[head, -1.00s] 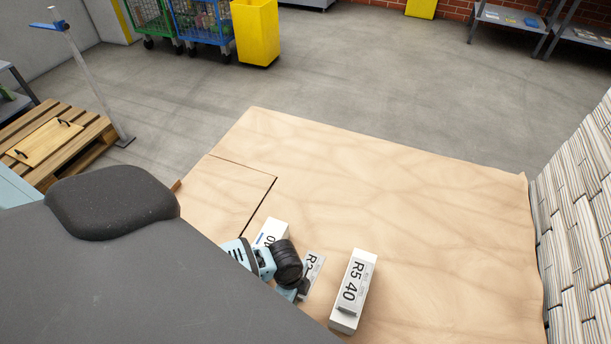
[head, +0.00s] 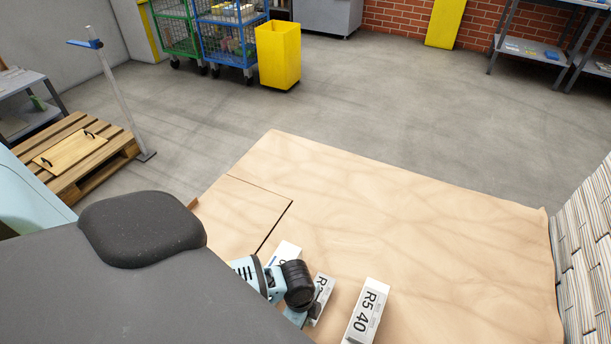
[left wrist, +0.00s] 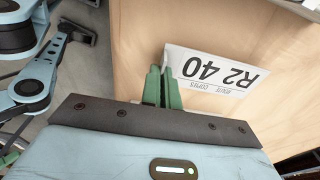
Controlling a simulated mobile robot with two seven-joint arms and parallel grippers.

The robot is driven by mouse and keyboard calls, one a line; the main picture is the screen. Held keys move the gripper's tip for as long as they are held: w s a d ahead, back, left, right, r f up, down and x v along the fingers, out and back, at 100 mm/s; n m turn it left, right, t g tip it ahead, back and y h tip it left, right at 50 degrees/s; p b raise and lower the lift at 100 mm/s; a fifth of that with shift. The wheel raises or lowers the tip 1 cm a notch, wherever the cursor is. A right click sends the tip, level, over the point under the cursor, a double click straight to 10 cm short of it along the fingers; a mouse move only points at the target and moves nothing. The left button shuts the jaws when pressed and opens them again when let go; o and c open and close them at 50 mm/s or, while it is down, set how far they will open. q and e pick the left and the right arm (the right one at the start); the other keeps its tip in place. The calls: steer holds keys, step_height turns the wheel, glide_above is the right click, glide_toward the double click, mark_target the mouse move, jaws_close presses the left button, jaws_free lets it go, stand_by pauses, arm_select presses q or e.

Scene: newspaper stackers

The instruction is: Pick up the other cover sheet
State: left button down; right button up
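The white cover sheet marked "R2 40" (left wrist: 215,70) fills the upper middle of the left wrist view, its print upside down. It shows partly in the head view (head: 322,285) beside my left wrist. My left gripper (left wrist: 164,72) has its green fingers close together at the sheet's near left corner, which lies between them. In the head view my black wrist and arm hide the fingers. A white piece marked "R5 40" (head: 368,308) lies to the right on the brown surface. Another white piece (head: 287,252) is half hidden behind my arm. My right gripper is out of view.
The brown surface (head: 400,220) is bare beyond the white pieces. Stacked newspapers (head: 585,250) rise along its right side. A pallet (head: 75,150) with a handled board stands left. A yellow bin (head: 279,55) and wire carts (head: 232,40) stand at the back.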

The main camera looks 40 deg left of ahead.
arm_select(q)
steer(key=s+r, duration=0.2)
steer(key=s, duration=1.4)
steer(key=shift+d+r+p, duration=0.25)
steer(key=shift+r+p, duration=0.05)
steer(key=shift+p, duration=0.1)
